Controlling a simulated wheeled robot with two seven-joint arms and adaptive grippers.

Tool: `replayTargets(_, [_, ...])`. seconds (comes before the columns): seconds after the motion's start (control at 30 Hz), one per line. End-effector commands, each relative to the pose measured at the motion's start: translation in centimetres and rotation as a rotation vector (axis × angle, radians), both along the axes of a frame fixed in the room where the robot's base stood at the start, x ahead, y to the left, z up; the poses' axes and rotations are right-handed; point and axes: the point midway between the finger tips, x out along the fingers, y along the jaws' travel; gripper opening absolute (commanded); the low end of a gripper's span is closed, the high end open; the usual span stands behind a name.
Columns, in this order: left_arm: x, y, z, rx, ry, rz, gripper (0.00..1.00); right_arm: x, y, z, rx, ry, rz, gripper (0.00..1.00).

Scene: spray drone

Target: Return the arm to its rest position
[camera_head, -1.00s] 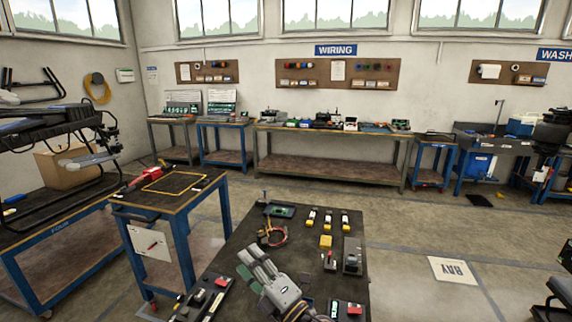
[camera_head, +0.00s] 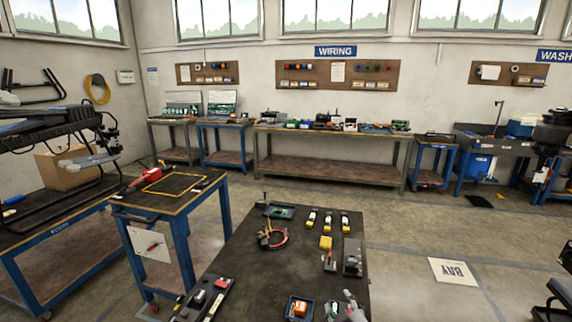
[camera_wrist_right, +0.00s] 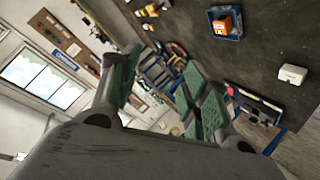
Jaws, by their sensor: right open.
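My right gripper (camera_head: 348,309) shows only in part at the bottom edge of the head view, over the near right part of the dark worktable (camera_head: 235,262). In the right wrist view its green-padded fingers (camera_wrist_right: 160,88) are spread apart with nothing between them. A small blue bin (camera_head: 290,311) holding an orange item (camera_head: 299,308) lies just left of the gripper; the bin also shows in the wrist view (camera_wrist_right: 236,33). My left gripper is not in view.
The worktable carries a wire coil (camera_head: 273,237), yellow-and-white bottles (camera_head: 328,221), a yellow block (camera_head: 326,242) and a black tray (camera_head: 208,300) of tools. A blue-legged bench (camera_head: 185,210) stands to the left. Open floor (camera_head: 405,285) lies to the right.

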Motion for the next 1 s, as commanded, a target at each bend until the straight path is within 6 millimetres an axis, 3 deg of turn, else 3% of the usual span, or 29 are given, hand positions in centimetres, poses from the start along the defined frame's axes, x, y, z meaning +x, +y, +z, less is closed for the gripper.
replayTargets(0.2, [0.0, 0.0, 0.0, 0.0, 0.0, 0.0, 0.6, -4.9, -3.3, -4.5, 0.116, 0.247, -0.124, 0.46])
replayTargets(0.4, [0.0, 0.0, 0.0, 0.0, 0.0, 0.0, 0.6, -10.2, -5.3, -7.7, 0.207, 0.467, -0.22, 0.46])
replayTargets(0.6, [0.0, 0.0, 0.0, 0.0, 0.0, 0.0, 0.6, -14.2, -6.3, -9.3, 0.264, 0.612, -0.276, 0.46])
replayTargets(1.0, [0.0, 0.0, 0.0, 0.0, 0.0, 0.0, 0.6, -19.1, -7.1, -10.6, 0.321, 0.783, -0.335, 0.46])
